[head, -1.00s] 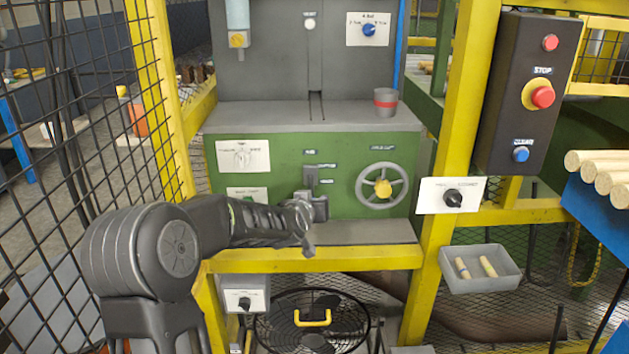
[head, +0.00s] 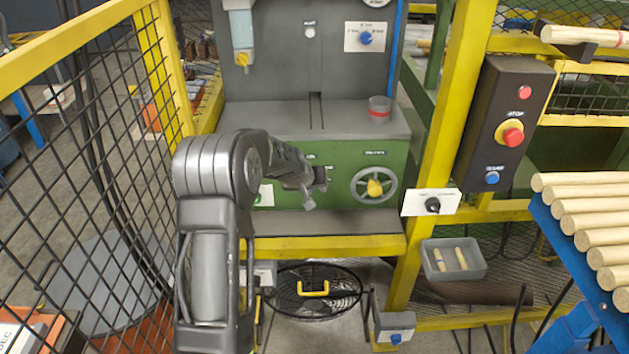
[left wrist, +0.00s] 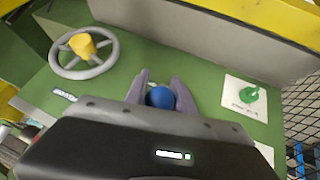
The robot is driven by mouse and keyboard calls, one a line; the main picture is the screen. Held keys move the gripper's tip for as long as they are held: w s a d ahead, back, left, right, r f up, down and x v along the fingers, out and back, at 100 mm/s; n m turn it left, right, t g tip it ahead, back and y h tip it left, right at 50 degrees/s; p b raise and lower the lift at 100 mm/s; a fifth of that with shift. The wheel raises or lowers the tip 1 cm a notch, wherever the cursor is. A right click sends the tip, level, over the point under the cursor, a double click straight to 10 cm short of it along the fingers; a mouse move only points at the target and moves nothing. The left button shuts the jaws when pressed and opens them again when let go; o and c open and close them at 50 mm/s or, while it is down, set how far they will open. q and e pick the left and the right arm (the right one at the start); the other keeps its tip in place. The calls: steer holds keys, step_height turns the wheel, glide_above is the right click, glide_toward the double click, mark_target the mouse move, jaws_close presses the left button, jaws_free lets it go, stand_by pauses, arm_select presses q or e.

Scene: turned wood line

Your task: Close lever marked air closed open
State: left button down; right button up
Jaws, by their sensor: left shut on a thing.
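In the head view my left gripper (head: 318,180) is at the green machine front (head: 335,155), just left of the handwheel. Its jaws hide most of the control there, and the small labels above it are too small to read surely. In the left wrist view the two grey fingers (left wrist: 160,92) are closed around a round blue knob (left wrist: 160,98), which looks like the lever's handle. The lever's stem and slot are hidden behind the gripper, so I cannot tell its position. My right gripper is not in view.
A grey handwheel (head: 353,187) with a yellow hub sits close right of the gripper. A white plate with a green handle (left wrist: 249,95) is on its other side. A grey ledge (head: 330,223) and yellow rail (head: 325,247) run below. A yellow post (head: 442,130) stands right.

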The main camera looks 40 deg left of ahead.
arm_select(q)
steer(key=shift+w+a+r, duration=0.15)
steer(key=shift+w+r, duration=0.1)
steer(key=shift+r, duration=0.4)
steer(key=c, duration=1.4)
jaws_free()
steer(key=o, duration=0.3)
steer(key=shift+s+f, duration=0.1)
steer(key=shift+f, duration=0.05)
steer(key=shift+o, duration=0.2)
steer(key=shift+s, duration=0.1)
steer(key=v, duration=0.7)
steer(key=shift+s+r, duration=0.2)
steer(key=shift+r, duration=0.1)
